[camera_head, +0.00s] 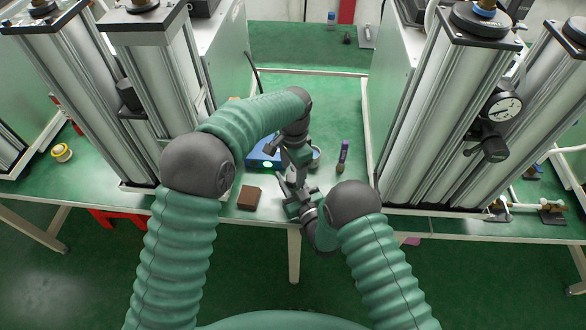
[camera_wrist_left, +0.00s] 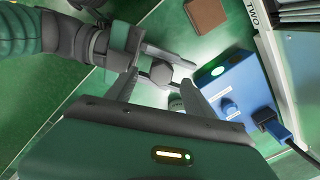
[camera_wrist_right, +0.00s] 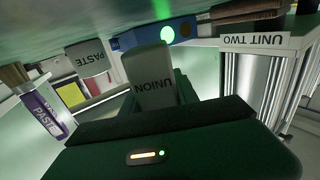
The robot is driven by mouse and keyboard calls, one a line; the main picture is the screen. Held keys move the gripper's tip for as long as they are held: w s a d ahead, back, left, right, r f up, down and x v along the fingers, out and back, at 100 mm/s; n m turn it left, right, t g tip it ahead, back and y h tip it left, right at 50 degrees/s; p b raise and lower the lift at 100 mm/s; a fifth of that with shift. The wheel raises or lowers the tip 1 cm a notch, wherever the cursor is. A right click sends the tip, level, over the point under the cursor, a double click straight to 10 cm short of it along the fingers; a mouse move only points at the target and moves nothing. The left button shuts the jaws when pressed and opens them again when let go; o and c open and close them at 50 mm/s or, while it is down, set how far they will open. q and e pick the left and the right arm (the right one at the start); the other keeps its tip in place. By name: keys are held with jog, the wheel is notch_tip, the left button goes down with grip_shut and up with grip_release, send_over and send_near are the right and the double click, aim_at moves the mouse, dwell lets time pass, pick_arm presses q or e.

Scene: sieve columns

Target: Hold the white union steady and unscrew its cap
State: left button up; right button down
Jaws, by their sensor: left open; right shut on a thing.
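The union (camera_wrist_right: 152,88), pale and labelled UNION, is held between the fingers of my right gripper (camera_wrist_right: 155,100) in the right wrist view; the label reads upside down. In the head view my right gripper (camera_head: 290,188) is low near the table's front edge. My left gripper (camera_head: 300,163) is just above it, pointing down, its fingers apart. In the left wrist view the open fingers of my left gripper (camera_wrist_left: 160,80) lie either side of a grey rounded end (camera_wrist_left: 161,72), apparently the union's cap. I cannot tell whether they touch it. The head view mostly hides the union.
A blue box (camera_head: 262,157) with a lit green spot stands just left of the grippers. A brown block (camera_head: 249,197) lies nearer the front edge. Tall metal columns (camera_head: 440,110) flank the green table.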

aim_at(293, 178)
pick_arm(q)
jog(key=shift+m, duration=0.3)
jog(key=shift+f, duration=1.75)
